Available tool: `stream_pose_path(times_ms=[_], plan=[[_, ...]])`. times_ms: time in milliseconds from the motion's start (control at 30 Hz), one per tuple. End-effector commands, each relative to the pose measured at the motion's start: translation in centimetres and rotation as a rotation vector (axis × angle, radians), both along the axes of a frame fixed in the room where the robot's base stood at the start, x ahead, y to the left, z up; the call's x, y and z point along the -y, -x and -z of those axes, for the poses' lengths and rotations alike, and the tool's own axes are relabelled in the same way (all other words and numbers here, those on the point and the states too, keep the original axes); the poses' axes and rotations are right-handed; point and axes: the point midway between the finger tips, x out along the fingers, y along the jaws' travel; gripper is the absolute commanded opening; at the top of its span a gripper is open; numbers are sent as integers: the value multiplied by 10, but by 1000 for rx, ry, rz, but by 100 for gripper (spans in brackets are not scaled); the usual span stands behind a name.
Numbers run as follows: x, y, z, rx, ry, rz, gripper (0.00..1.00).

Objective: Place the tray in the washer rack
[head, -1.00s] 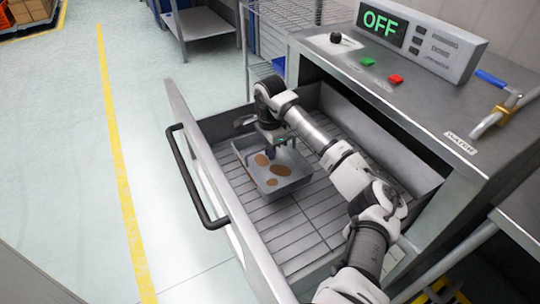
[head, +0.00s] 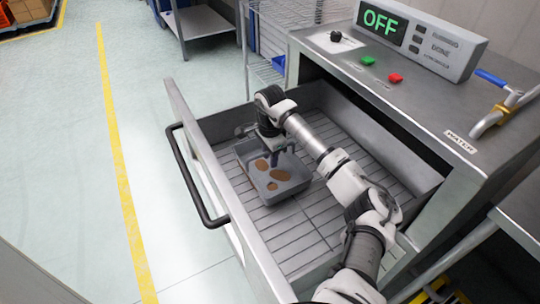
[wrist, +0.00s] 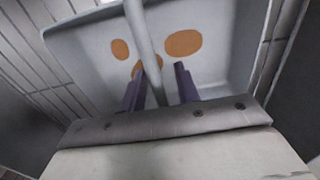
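The tray (head: 297,188) is a grey, shallow square pan with brown stains on its floor. It sits inside the pulled-out washer rack (head: 310,235), a steel drawer with a wire grid floor, towards its far left part. My gripper (head: 272,157) points down at the tray's far side. In the wrist view, the two dark fingers of my gripper (wrist: 160,85) stand apart on either side of a thin grey bar over the tray (wrist: 215,65). A gap shows between the bar and the right finger. The tray's underside is hidden, so its contact with the grid cannot be seen.
The drawer's front wall with its black handle (head: 190,178) stands at the left. The washer body (head: 410,90) with an OFF display rises at the right. Bare grid lies nearer than the tray. A wire shelf (head: 275,40) stands behind.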

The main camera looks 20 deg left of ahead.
Motion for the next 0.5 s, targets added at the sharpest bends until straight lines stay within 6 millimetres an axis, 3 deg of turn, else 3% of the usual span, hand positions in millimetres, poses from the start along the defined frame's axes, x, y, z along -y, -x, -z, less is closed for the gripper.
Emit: stream_pose_path(times_ms=[167, 500], plan=[[0, -1, -18, 4, -1, 0, 32], [0, -1, -90, 5, 1, 0, 32]])
